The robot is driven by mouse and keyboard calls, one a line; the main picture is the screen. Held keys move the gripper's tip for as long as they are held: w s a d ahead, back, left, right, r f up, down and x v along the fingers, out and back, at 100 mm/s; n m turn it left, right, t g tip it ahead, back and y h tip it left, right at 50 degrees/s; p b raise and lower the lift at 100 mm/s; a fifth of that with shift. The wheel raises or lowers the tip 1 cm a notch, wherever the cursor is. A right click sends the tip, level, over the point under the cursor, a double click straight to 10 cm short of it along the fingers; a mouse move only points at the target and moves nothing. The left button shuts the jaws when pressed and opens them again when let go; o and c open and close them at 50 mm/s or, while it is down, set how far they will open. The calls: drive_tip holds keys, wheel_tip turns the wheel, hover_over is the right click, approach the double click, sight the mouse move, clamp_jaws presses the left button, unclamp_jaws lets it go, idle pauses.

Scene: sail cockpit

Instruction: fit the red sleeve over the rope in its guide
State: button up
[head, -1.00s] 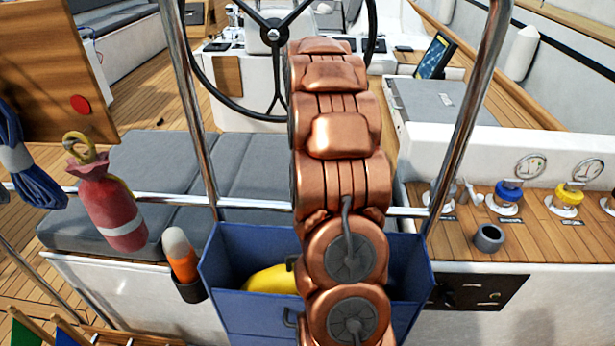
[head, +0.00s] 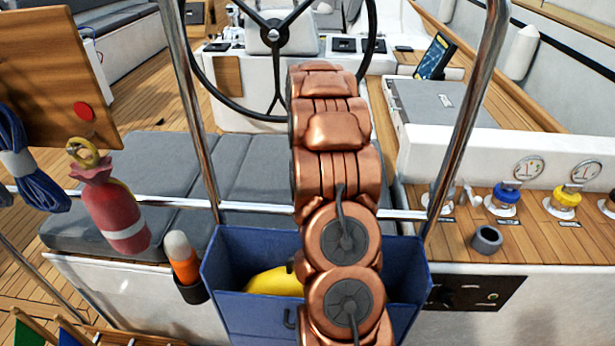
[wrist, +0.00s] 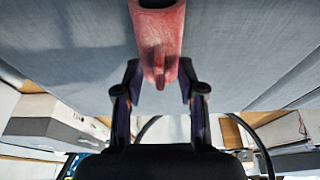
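The red sleeve (wrist: 160,35) shows at the top of the wrist view, with a dark opening at its upper end and a narrow tab at its lower end. My gripper (wrist: 159,76) has one dark finger on each side of the sleeve, and the fingertips appear to press on its sides. In the head view my copper-coloured arm stands in front of the blue bin and hides the gripper and sleeve. I cannot make out the rope in its guide in either view.
A blue bin (head: 250,318) with a yellow thing (head: 274,281) inside is close ahead. Steel rails flank my arm. A red bag (head: 112,212) and coiled blue rope (head: 30,180) hang at left. A grey ring-shaped holder (head: 487,240) and gauges are at right.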

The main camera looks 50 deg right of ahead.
drive_tip(key=shift+c, duration=0.2)
clamp_jaws()
idle(0.6)
drive_tip(key=shift+r+b, duration=0.45)
drive_tip(key=shift+r, duration=1.3)
drive_tip(key=s+a+r+b, duration=0.1)
drive_tip(key=s+a+b, duration=0.1)
drive_tip(key=s+a, duration=0.8)
drive_tip(key=shift+s+r, duration=0.25)
drive_tip(key=shift+s, duration=0.95)
